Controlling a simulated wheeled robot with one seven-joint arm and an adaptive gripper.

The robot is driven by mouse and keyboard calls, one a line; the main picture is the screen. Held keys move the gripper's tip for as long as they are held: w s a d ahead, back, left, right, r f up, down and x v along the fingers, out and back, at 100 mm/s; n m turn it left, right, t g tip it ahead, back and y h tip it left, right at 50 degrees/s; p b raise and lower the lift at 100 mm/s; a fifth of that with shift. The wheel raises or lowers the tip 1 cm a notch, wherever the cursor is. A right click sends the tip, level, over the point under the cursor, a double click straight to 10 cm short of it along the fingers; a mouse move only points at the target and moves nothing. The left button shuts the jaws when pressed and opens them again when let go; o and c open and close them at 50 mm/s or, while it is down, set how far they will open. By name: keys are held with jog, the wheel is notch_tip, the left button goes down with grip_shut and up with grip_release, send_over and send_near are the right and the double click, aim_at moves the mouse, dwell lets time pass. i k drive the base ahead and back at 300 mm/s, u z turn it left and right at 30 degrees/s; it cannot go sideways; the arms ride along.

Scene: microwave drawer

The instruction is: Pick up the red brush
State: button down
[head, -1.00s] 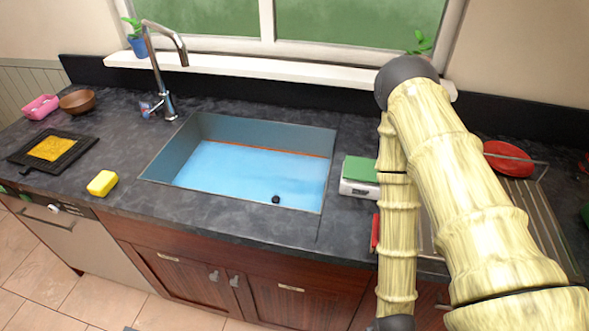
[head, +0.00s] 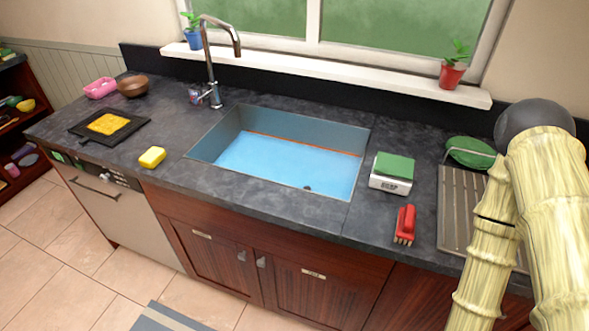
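The red brush (head: 406,222) lies on the dark countertop (head: 330,218), right of the sink and near the counter's front edge. Its pale bristles show at its lower end. It lies in front of a white scale with a green top and left of the ribbed drainboard. My arm, with a pale bamboo-like surface, fills the right side of the view. My gripper is not in view. Nothing covers the brush.
The sink (head: 230,128) is left of the scale (head: 391,172). A yellow sponge (head: 152,157) lies left of the sink. A potted plant (head: 452,72) stands on the sill. Floor is open at front left.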

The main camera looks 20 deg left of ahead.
aim_at(406, 218)
jog(key=k, duration=0.4)
jog(key=u, duration=0.85)
jog(key=i, duration=1)
jog(key=z, duration=0.2)
jog(key=k, duration=0.1)
jog(key=z, duration=2)
jog(key=k, duration=0.45)
jog(key=u, duration=0.4)
jog(key=i, duration=0.5)
jog(key=u, duration=0.05)
